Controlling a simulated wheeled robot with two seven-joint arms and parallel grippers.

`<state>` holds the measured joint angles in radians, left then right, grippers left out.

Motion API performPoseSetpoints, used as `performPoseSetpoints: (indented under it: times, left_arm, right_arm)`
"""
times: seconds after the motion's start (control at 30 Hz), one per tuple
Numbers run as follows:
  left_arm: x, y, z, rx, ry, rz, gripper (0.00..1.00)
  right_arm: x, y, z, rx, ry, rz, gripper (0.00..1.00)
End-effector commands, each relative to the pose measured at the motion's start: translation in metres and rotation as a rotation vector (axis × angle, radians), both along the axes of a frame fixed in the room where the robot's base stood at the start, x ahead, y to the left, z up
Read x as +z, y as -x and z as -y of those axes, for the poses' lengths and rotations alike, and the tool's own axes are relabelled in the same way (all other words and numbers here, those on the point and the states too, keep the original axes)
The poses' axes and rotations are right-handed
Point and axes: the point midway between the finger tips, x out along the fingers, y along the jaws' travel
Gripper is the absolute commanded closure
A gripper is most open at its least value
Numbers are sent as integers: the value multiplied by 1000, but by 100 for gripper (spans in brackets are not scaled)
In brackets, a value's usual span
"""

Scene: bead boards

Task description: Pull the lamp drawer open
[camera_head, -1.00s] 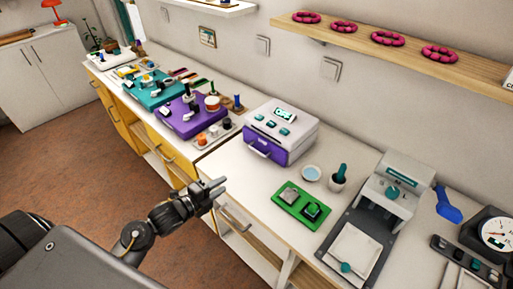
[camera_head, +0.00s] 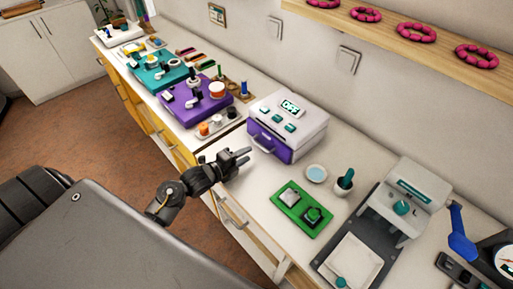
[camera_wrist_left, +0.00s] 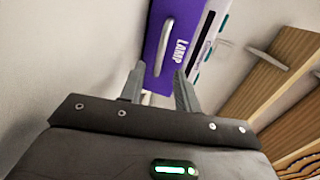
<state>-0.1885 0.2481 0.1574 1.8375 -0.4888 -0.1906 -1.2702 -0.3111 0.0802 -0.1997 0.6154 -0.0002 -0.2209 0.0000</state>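The lamp drawer (camera_head: 269,144) is the purple front of a white box (camera_head: 303,112) with an "OFF" display, and it looks shut. Its pale bar handle (camera_head: 261,143) sits on the front. In the left wrist view the purple drawer front (camera_wrist_left: 181,22) reads "LAMP", and its handle (camera_wrist_left: 164,46) stands just beyond the fingertips. My left gripper (camera_head: 244,158) is in front of the drawer, a little short of the handle. My right gripper is not in view.
A green tray (camera_head: 301,209), a small dish (camera_head: 316,174) and a mortar (camera_head: 343,184) stand right of the box. A grey press (camera_head: 402,200) is further right. A purple board (camera_head: 196,101) with beads lies left. Bare white counter (camera_head: 255,185) lies below the gripper.

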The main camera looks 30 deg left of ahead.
Motion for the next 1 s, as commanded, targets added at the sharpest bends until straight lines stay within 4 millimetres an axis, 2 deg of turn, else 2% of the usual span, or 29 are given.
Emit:
performPoseSetpoints:
  times: [0.1, 0.3, 0.7, 0.73, 0.97, 1.0]
  left_arm:
    - [-2, -22, 8, 0, 3, 0, 67]
    - [-9, -45, 17, -4, 1, 0, 67]
    - [-12, -52, 20, -4, 0, 0, 67]
    - [-12, -52, 20, -4, 0, 0, 69]
    - [-12, -52, 20, -3, -1, -1, 99]
    - [-12, -52, 20, -3, -1, -1, 100]
  right_arm:
    - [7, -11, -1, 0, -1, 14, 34]
    - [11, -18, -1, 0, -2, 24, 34]
    - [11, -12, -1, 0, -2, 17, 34]
    - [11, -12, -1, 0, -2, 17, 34]
    - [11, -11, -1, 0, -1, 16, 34]
    - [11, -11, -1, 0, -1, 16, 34]
